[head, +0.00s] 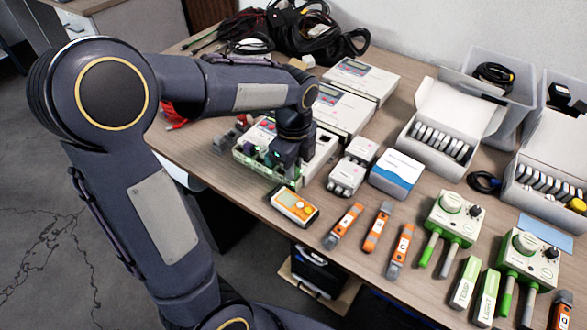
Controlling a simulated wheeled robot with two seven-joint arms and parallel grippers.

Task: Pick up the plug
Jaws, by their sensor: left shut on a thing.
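My left arm comes in from the left and reaches over the table. Its gripper (289,162) points down at the right part of a pale box with a green edge (320,160) and coloured sockets or plugs. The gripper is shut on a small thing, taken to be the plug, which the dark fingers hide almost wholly. I cannot tell whether the plug is still seated in the box or clear of it. Small grey and red pieces show at the box's left end. My right gripper is not in view.
White instruments (361,80) stand behind the gripper. Small white units (347,178), a blue-white carton (397,174) and a yellow handheld meter (295,206) lie close by. Orange testers and green devices (454,218) fill the front right. Open cartons, bins and black cables line the back.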

